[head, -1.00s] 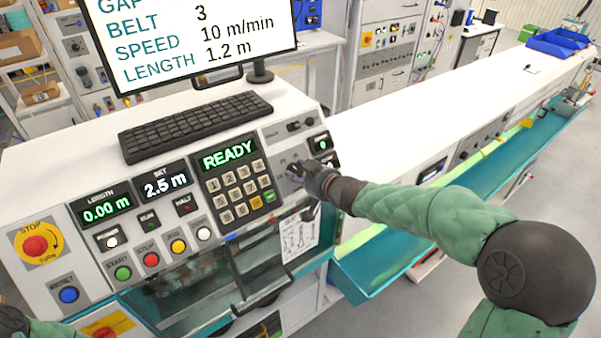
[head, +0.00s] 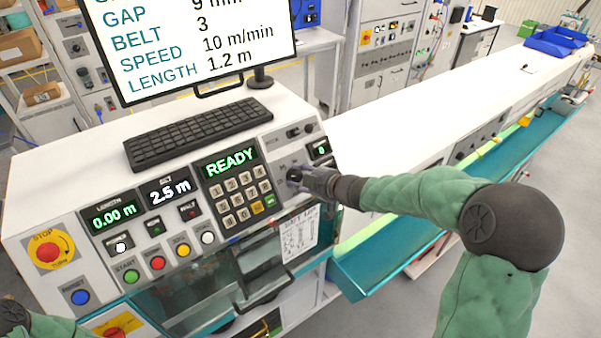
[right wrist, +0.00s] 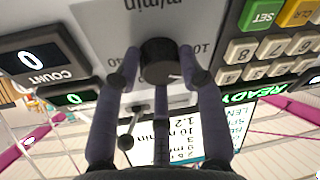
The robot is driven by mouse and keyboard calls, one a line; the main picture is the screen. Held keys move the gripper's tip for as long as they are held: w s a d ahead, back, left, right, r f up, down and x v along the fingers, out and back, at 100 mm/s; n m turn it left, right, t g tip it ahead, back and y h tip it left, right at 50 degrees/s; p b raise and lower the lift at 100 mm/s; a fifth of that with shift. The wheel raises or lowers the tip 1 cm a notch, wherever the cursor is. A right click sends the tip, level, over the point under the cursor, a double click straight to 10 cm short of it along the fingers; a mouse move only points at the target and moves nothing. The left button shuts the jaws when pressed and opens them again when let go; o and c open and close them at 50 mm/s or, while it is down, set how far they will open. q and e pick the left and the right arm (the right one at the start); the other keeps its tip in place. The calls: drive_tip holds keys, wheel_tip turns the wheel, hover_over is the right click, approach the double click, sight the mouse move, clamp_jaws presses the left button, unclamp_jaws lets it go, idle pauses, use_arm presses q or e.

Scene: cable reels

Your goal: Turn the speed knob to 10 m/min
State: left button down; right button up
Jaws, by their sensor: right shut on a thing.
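The speed knob (right wrist: 160,62) is a dark round knob on the grey panel, marked "m/min", with scale numbers beside it in the right wrist view. My right gripper (right wrist: 160,80) has its fingers around the knob and is shut on it. In the head view my right gripper (head: 297,176) covers most of the knob at the right of the keypad. Where the knob's pointer stands cannot be made out. The monitor (head: 190,45) reads SPEED 10 m/min. My left gripper is not in view; only a bit of that arm shows at the lower left.
The keypad (head: 238,195) with its READY display lies just left of the gripper. The keyboard (head: 197,133) lies on the console top. A long white conveyor housing (head: 430,100) extends to the right.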

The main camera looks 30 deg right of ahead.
drive_tip(key=shift+n+g+y+p, duration=0.4)
drive_tip(key=shift+n+p, duration=0.7)
drive_tip(key=shift+n, duration=1.4)
drive_tip(key=shift+f, duration=0.15)
drive_tip(key=o, duration=1.1)
drive_tip(key=shift+r, duration=0.2)
drive_tip(key=shift+s+d+r, duration=0.15)
drive_tip(key=shift+s, duration=0.05)
drive_tip(key=v, duration=1.1)
drive_tip(key=shift+s+r, duration=0.1)
drive_tip(key=shift+s, duration=0.1)
